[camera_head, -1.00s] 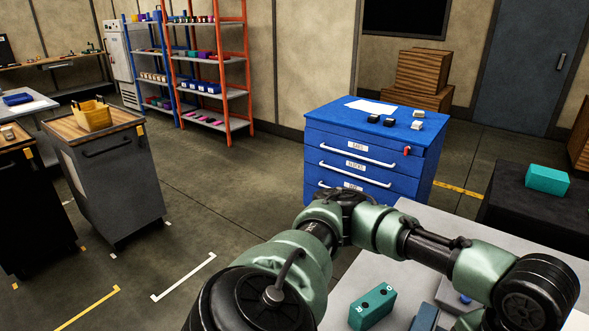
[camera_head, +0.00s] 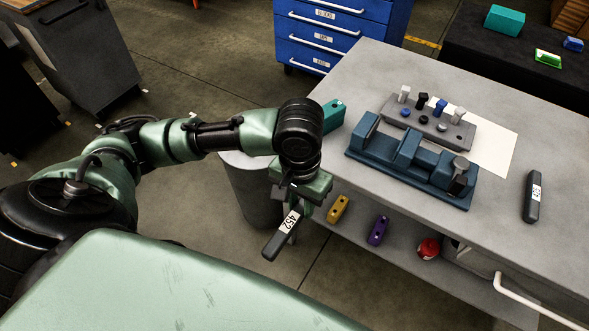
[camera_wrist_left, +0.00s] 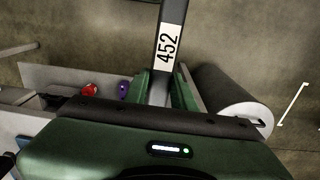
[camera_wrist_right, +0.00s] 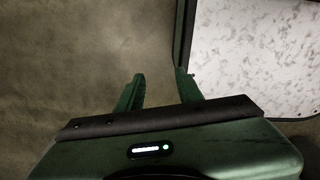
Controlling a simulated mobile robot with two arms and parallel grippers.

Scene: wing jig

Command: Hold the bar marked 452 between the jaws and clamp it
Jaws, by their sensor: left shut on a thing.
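A dark bar with a white label reading 452 (camera_head: 284,231) is held in my left gripper (camera_head: 299,200), which is shut on it in front of the workbench, over the floor. The bar also shows in the left wrist view (camera_wrist_left: 169,42), standing out between the fingers. A blue-grey vise (camera_head: 412,165) lies on the bench, with a gap between its jaws (camera_head: 382,146); nothing is seen in the gap. My right gripper (camera_wrist_right: 160,90) shows only in its own wrist view; its fingers are apart with nothing between them.
Behind the vise is a grey block with several pegs (camera_head: 428,125) on white paper (camera_head: 495,150). A teal block (camera_head: 333,116) is at the left bench edge. A lower shelf (camera_head: 395,250) holds yellow, purple and red things.

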